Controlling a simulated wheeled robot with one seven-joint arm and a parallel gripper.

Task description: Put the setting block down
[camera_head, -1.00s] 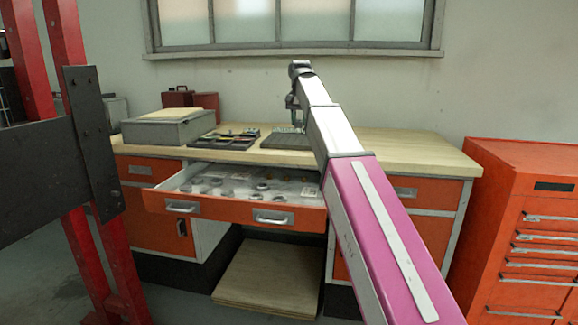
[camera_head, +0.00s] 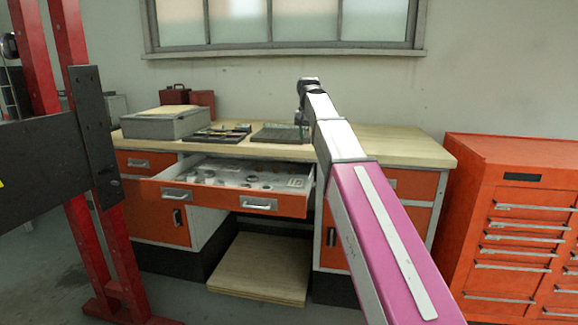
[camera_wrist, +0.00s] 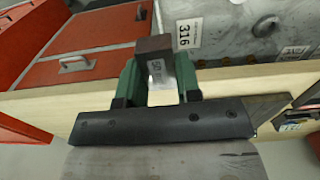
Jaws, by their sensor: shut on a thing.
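The setting block (camera_wrist: 155,60) is a small dark brown block with a pale label, seen in the wrist view. My gripper (camera_wrist: 158,78) has its two green fingers shut on the block's sides. In the head view my gripper (camera_head: 301,118) is over the back part of the workbench, near the dark flat plate (camera_head: 270,136). The block is too small to make out there. I cannot tell whether it touches anything beneath it.
The wooden workbench (camera_head: 390,147) has clear top to the right. A grey case (camera_head: 158,125) and a dark tray (camera_head: 215,135) stand left. An open drawer (camera_head: 225,201) with small parts juts out in front. A red post frame is left, an orange tool chest (camera_head: 510,225) right.

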